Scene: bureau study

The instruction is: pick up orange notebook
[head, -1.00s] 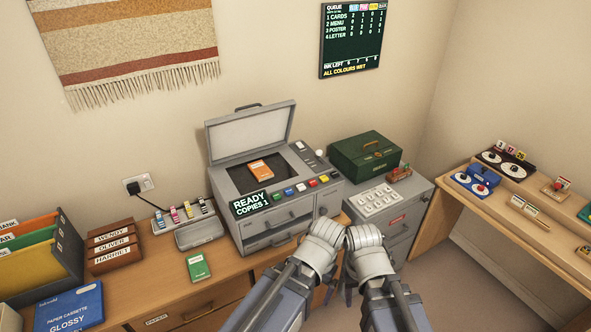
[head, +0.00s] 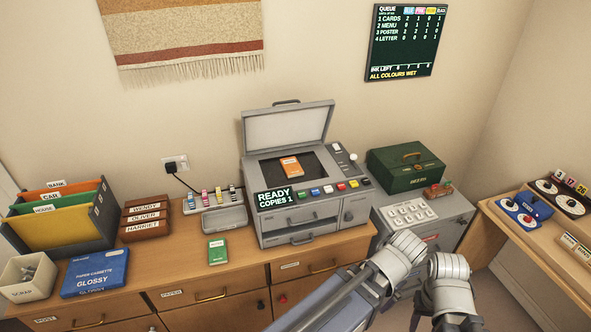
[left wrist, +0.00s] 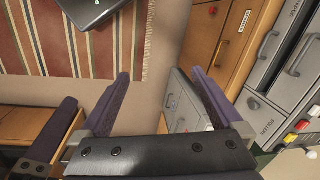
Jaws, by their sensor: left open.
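The orange notebook (head: 290,166) lies on the dark glass of the grey copier (head: 312,214), under its raised lid, in the head view. My left gripper (left wrist: 160,75) is open and empty in the left wrist view, its two purple fingers apart over the floor. In the head view, my left wrist is at the lower right, below and right of the copier, well away from the notebook; its fingers are mostly hidden. My right wrist is beside it, farther right, with its jaws not clearly shown. The notebook is not in the left wrist view.
The copier's open lid (head: 288,127) stands behind the notebook. A green notebook (head: 217,251) lies on the desk in front. A green box (head: 405,168) and a red item (head: 437,190) sit on the cabinet at right. A blue paper cassette (head: 95,272) and file folders are at left.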

